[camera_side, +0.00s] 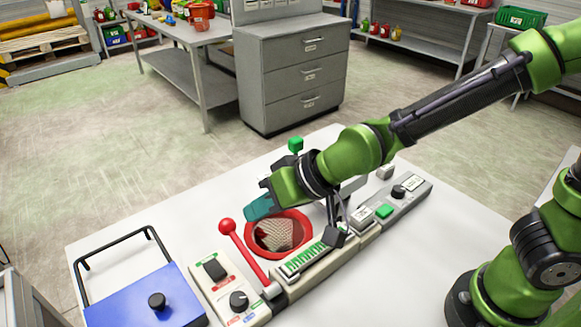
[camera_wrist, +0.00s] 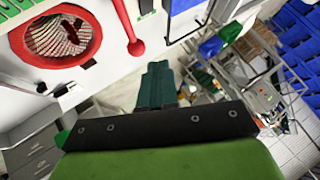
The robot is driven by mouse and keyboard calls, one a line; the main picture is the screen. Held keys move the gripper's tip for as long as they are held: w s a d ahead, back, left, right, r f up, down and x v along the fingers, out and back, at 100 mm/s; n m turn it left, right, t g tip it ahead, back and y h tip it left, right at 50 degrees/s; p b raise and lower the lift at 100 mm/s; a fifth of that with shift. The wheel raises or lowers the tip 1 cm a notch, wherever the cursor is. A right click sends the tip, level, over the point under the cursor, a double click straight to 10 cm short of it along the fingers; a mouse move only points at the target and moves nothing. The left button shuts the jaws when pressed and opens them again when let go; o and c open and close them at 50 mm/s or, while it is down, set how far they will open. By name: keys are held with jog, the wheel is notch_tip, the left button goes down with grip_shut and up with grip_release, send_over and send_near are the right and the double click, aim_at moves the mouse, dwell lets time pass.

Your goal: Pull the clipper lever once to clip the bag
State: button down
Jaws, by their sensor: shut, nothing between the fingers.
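The red clipper lever (camera_side: 245,255) has a round red ball at its upper end and slants up to the left from the clipper console (camera_side: 310,262). In the wrist view the lever (camera_wrist: 128,22) shows at the top, its ball end pointing toward my fingers. The net bag (camera_side: 276,238) is a pale mesh inside a red ring (camera_side: 304,250); dark red contents show in it in the wrist view (camera_wrist: 50,36). My gripper (camera_side: 254,209) is above the ring's far left edge, right of the lever ball and apart from it. Its teal fingers (camera_wrist: 157,70) are shut and empty.
A blue box (camera_side: 140,295) with a black knob and bar frame stands at the table's left. A white control panel (camera_side: 228,288) sits beside the lever. A green block (camera_side: 295,145) stands behind my arm. The white table (camera_side: 130,222) is bare at its back left.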

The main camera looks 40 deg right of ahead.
aim_at(233, 223)
jog(key=w+r+t, duration=0.1)
jog(key=w+a+r+t, duration=0.1)
jog(key=w, duration=0.1)
jog(key=w+m+t, duration=0.1)
jog(key=w, duration=0.1)
jog(key=shift+a+r, duration=0.2)
jog(key=shift+r, duration=0.2)
jog(key=shift+f, duration=0.1)
jog(key=shift+w+f, duration=0.4)
jog(key=shift+f, duration=1)
jog(key=shift+w+f, duration=0.45)
jog(key=shift+f, duration=0.9)
jog(key=shift+w+f, duration=0.4)
jog(key=shift+f, duration=1)
jog(key=shift+w+f, duration=0.15)
jog(key=shift+f, duration=0.25)
jog(key=shift+w+f, duration=0.25)
jog(key=shift+f, duration=0.9)
jog(key=shift+w+f, duration=0.3)
jog(key=shift+f, duration=0.5)
dwell(0.5)
